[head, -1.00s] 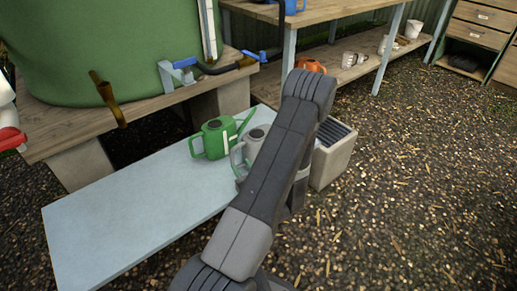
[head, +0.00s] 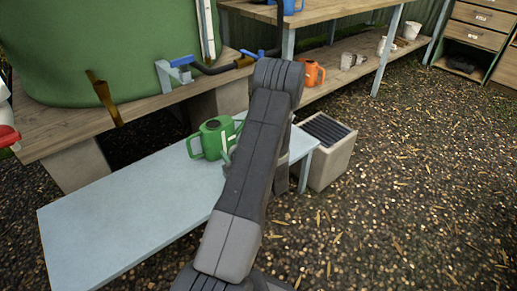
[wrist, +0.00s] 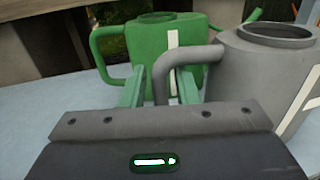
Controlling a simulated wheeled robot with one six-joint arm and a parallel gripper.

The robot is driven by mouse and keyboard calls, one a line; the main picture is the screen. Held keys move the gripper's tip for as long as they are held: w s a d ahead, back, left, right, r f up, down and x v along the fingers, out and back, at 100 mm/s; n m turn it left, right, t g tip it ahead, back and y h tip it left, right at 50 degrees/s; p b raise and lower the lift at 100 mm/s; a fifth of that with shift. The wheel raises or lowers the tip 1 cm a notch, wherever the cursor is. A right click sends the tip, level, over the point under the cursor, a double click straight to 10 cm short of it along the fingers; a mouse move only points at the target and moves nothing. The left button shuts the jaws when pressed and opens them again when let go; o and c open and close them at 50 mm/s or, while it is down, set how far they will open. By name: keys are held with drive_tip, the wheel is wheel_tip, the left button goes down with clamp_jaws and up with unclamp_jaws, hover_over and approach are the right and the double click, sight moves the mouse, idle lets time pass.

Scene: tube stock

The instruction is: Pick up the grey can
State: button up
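The grey can (wrist: 268,75) stands on the pale blue bench (head: 125,225), at the right of the wrist view. It has a round open top, a white stripe and a curved handle reaching left. In the head view my arm hides it. My gripper (wrist: 160,74) is open, its two green fingers apart. The grey handle shows between the fingers; I cannot tell whether they touch it. My arm hides the gripper in the head view. A green can (head: 213,138) stands close beside the grey one, and it also shows behind the fingers in the wrist view (wrist: 150,42).
A box with a dark slatted top (head: 330,150) stands on the ground right of the bench. A green tank (head: 90,50) on a wooden platform is behind, with a brown tap. An orange can (head: 313,73) sits on a low shelf. Open gravel lies at the right.

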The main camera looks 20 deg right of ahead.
clamp_jaws()
